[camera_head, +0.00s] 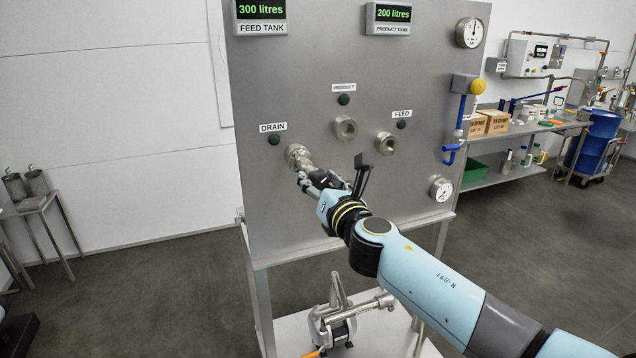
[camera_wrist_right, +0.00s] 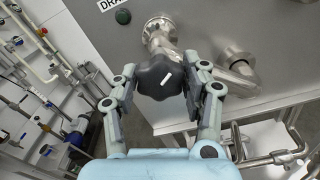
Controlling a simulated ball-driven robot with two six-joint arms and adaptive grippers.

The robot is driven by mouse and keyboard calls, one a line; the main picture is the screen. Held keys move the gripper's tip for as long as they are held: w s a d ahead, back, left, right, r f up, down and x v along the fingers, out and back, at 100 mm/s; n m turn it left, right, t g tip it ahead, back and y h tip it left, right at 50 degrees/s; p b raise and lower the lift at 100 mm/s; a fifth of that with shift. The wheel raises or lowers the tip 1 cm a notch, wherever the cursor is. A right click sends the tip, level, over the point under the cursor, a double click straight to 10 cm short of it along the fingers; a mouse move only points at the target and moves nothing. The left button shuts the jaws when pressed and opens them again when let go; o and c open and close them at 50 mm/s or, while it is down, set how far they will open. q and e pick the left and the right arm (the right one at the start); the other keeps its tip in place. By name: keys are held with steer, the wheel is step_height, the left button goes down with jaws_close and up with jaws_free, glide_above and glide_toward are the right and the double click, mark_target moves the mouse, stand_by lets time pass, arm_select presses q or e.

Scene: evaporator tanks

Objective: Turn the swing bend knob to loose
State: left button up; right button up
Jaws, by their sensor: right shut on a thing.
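The swing bend knob (camera_wrist_right: 158,77) is a dark, lobed knob with a white mark on its face, centred in the right wrist view. It sits in front of a metal pipe bend (camera_wrist_right: 161,42), which joins the port by the DRAIN label. My left gripper is out of view.
The steel panel (camera_head: 300,80) carries open PRODUCT (camera_head: 344,127) and FEED (camera_head: 384,142) ports close to the right of the gripper. A metal pump (camera_head: 333,318) is below.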

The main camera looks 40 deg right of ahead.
steer(key=o, duration=1.2)
steer(key=shift+c, duration=0.2)
steer(key=v, duration=1.2)
steer(key=shift+d+f, duration=0.1)
